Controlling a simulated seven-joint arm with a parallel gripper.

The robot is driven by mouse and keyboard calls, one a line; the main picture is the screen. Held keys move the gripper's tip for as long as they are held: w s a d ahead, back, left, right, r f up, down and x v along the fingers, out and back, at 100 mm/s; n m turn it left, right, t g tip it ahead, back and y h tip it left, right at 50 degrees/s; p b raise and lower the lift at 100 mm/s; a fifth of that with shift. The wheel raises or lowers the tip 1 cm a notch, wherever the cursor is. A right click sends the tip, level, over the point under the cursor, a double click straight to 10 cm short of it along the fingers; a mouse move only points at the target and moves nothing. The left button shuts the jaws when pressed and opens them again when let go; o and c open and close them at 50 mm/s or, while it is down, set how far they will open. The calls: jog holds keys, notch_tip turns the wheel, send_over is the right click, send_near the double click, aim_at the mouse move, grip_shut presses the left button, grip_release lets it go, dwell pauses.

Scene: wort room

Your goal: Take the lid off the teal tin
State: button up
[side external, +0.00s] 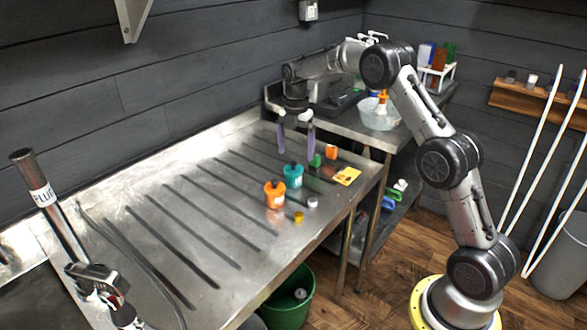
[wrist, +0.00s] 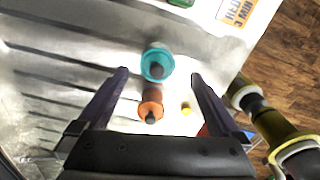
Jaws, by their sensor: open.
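The teal tin (side external: 293,180) stands upright on the grooved steel drainer. A dark knob (side external: 293,164) sticks up from its top, and the lid appears to be on. In the wrist view the two dark fingers of my gripper (wrist: 159,76) are spread wide.
A yellow cap (side external: 298,217), a small grey piece (side external: 312,202), a green block (side external: 316,160), an orange block (side external: 331,151) and a yellow card (side external: 347,177) lie nearby.

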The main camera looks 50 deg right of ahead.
aim_at(293, 166)
jog(key=f, duration=0.4)
jog(key=shift+w+a+f, duration=0.15)
jog(key=shift+w+f, duration=0.05)
jog(key=shift+f, duration=0.05)
jog(key=c, duration=1.2)
jog(key=shift+c, duration=0.3)
jog(key=shift+r, duration=0.15)
